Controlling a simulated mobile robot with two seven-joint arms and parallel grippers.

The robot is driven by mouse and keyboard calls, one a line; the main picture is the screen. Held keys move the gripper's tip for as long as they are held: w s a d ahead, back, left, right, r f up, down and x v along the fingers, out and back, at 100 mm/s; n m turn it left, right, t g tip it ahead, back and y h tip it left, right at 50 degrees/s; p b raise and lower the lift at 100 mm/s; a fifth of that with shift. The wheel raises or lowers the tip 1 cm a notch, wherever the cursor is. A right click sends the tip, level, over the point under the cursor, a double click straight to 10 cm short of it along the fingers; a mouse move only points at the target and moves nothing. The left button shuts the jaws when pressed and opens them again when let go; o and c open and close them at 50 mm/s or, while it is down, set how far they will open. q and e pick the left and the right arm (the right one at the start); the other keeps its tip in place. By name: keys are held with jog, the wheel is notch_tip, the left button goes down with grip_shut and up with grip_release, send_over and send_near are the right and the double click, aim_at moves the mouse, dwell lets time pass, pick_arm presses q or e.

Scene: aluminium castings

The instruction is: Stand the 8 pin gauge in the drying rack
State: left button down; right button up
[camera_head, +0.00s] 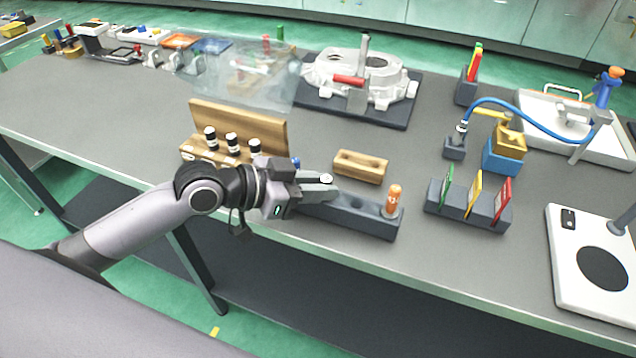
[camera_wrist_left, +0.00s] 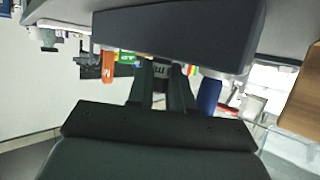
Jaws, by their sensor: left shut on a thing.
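My left gripper (camera_head: 326,185) is over the dark grey block (camera_head: 350,218) near the table's front edge, which looks like the drying rack. It is shut on a small piece with a white top (camera_head: 327,178), apparently the 8 pin gauge. In the left wrist view the fingers (camera_wrist_left: 162,82) close on a dark piece with pale marks, right beside the grey block (camera_wrist_left: 180,30). Whether its lower end is in a hole is hidden. An orange-handled piece (camera_head: 393,201) stands at the block's right end. A blue-topped piece (camera_head: 295,162) shows behind my gripper. My right gripper is out of view.
A wooden stand (camera_head: 240,120) holds three black-and-white gauges (camera_head: 232,143) at left. A grooved wooden block (camera_head: 360,166) lies behind the rack. A slotted grey holder (camera_head: 467,207) with coloured cards stands to the right. A casting (camera_head: 385,80) sits at the back.

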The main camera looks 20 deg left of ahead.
pick_arm(q)
jog(key=shift+f, duration=0.2)
jog(key=c, duration=0.9)
grip_release()
jog(key=shift+c, duration=0.2)
jog(key=shift+s+f, duration=0.1)
jog(key=shift+s, duration=0.1)
jog(key=v, duration=0.5)
jog(key=shift+a+b, duration=0.2)
jog(key=shift+b, duration=0.15)
jog(key=shift+s+a+r, duration=0.4)
jog(key=shift+a+r, duration=0.2)
jog(key=shift+r, duration=0.05)
